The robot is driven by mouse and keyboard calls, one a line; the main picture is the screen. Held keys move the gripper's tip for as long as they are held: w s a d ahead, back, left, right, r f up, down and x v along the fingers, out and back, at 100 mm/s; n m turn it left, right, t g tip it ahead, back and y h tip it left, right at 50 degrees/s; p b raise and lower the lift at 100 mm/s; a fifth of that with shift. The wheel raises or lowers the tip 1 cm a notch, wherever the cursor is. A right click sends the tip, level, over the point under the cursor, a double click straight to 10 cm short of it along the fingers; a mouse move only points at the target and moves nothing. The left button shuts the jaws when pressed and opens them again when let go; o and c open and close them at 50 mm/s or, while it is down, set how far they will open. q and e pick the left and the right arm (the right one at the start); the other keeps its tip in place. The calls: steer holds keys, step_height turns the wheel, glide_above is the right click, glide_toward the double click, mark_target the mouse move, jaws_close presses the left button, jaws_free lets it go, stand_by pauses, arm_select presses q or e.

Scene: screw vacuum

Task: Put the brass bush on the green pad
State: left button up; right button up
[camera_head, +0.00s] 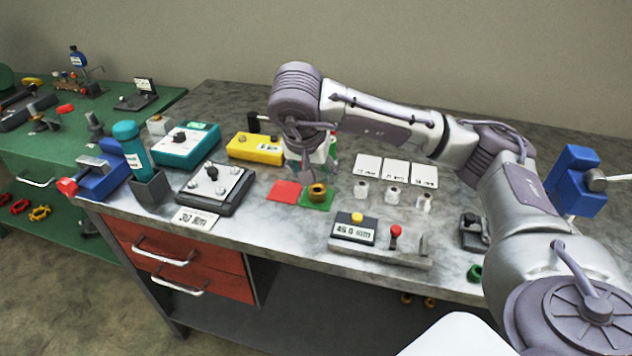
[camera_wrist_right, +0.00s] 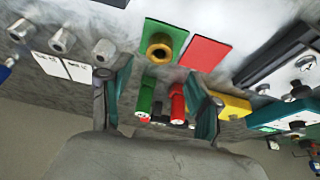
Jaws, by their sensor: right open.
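The brass bush (camera_head: 318,191) stands upright on the green pad (camera_head: 322,206), and the pad's edges show around it. In the right wrist view the bush (camera_wrist_right: 160,48) sits on the green pad (camera_wrist_right: 172,32) with its hole visible. My right gripper (camera_head: 310,170) is just behind and above the bush, apart from it. In the wrist view its two teal fingers (camera_wrist_right: 160,85) are spread with nothing held between them. My left gripper is in neither view.
A red pad (camera_head: 284,191) lies directly left of the green pad. Several metal bushes (camera_head: 393,195) and white labels (camera_head: 396,172) stand to the right. A torque display (camera_head: 354,228) is in front, a yellow box (camera_head: 256,149) behind left. Red and green cylinders (camera_wrist_right: 178,103) show beyond the fingers.

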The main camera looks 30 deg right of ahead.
steer(key=v, duration=0.5)
steer(key=shift+p, duration=0.35)
steer(key=shift+f, duration=0.15)
